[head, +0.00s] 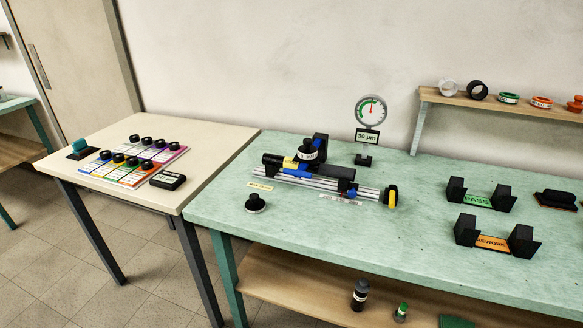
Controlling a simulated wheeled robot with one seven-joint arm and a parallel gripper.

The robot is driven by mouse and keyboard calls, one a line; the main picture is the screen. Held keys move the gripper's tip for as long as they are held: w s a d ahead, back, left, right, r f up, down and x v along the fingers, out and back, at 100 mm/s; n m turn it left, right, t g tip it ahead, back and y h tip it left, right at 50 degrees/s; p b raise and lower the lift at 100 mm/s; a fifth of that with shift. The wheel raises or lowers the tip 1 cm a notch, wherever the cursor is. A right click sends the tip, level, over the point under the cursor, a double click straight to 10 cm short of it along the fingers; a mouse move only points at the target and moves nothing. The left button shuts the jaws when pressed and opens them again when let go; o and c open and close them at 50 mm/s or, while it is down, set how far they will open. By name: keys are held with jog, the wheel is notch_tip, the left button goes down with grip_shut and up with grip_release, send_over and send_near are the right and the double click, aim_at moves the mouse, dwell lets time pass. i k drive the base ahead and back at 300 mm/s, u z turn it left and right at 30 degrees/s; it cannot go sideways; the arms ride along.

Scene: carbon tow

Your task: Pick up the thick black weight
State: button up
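A squat black weight (255,204) with a knob on top stands upright on the green table near its front left edge. Another black piece with a pale label band (307,152) sits on the rail apparatus (318,180) behind it. From this view I cannot tell for certain which one is the thick weight.
A dial gauge (370,110) stands behind the apparatus. Black PASS (478,197) and REWORK (492,241) holders stand at right. A cream table (120,128) at left holds several small black-topped items. Green tabletop around the front weight is mostly clear.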

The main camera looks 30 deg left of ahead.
aim_at(307, 151)
jog(key=k, duration=1.15)
jog(key=u, duration=0.9)
jog(key=i, duration=1)
jog(key=z, duration=0.05)
